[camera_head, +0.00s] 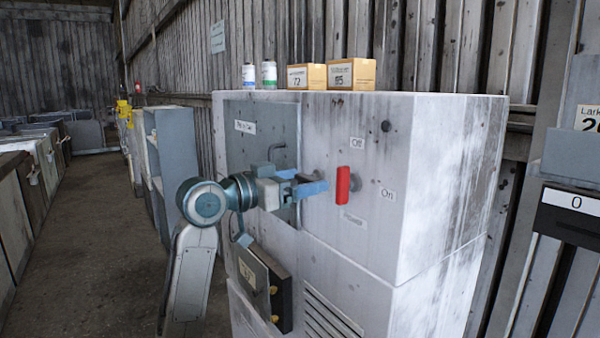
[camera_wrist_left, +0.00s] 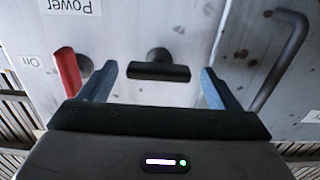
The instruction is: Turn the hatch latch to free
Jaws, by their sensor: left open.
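The hatch (camera_head: 252,110) is a blue-grey panel on the front of a white cabinet, with a bent grey pull handle (camera_head: 284,148). The handle also shows at the right in the left wrist view (camera_wrist_left: 288,62). The hatch latch (camera_wrist_left: 158,71) is a dark bar on a round stub, lying level across the left wrist view. My left gripper (camera_head: 303,182) is open at the cabinet front. In the left wrist view its blue fingers (camera_wrist_left: 155,84) stand apart on either side of the latch, with gaps showing. In the head view the gripper hides the latch. My right gripper is not in view.
A red power lever (camera_head: 343,185) with On and Off labels stands close to the left gripper's finger; it also shows in the wrist view (camera_wrist_left: 68,72). Below the arm is a box with a dark face (camera_head: 270,290). Cartons (camera_head: 350,74) and bottles stand on the cabinet.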

